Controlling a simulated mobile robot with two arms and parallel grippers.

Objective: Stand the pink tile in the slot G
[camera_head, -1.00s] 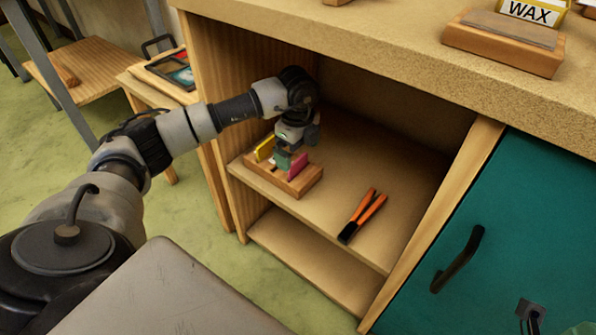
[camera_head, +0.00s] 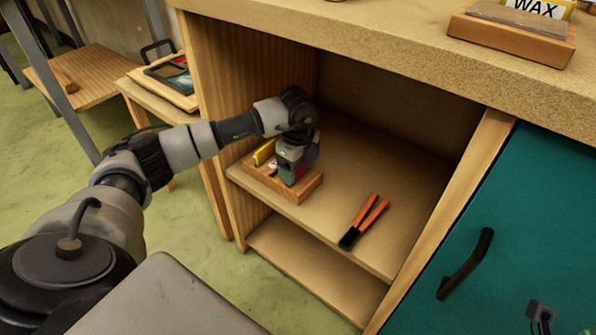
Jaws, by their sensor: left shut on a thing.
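My left gripper (camera_head: 293,170) reaches down into the block from above and is shut on the pink tile. A yellow tile (camera_head: 264,152) stands at the block's left end. A dark green patch shows at the fingers, and I cannot tell clearly what it is. No slot letter is readable, so slot G cannot be made out. My right gripper is not in view.
Orange-handled pliers (camera_head: 363,222) lie on the shelf (camera_head: 335,222) to the right of the block. The cabinet's left wall is close beside the block, and the worktop (camera_head: 400,50) overhangs the opening. A teal door (camera_head: 505,240) is at the right.

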